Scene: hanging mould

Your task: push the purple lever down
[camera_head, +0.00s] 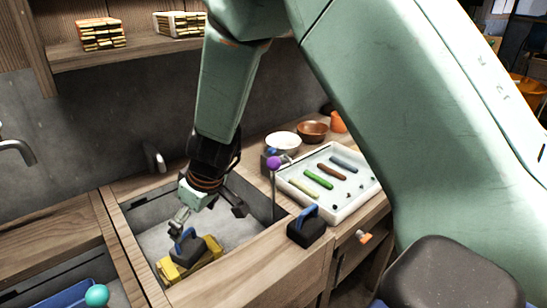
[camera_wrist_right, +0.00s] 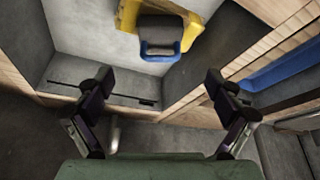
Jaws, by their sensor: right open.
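The purple lever (camera_head: 273,162) has a round purple knob on a thin upright rod at the right rim of the sunken basin, beside the white tray. My right gripper (camera_head: 209,215) hangs over the basin, left of and lower in the picture than the knob, apart from it. Its fingers are spread and empty; they also show wide apart in the right wrist view (camera_wrist_right: 157,88). The purple lever does not show in the wrist view. My left gripper is not in view.
A yellow block with a dark, blue-handled piece (camera_head: 187,248) sits in the basin (camera_head: 240,235). Another blue-handled block (camera_head: 307,227) stands on the right rim. The white tray (camera_head: 345,205) holds coloured bars. Bowls (camera_head: 282,141) stand behind. A teal ball (camera_head: 97,295) is at lower left.

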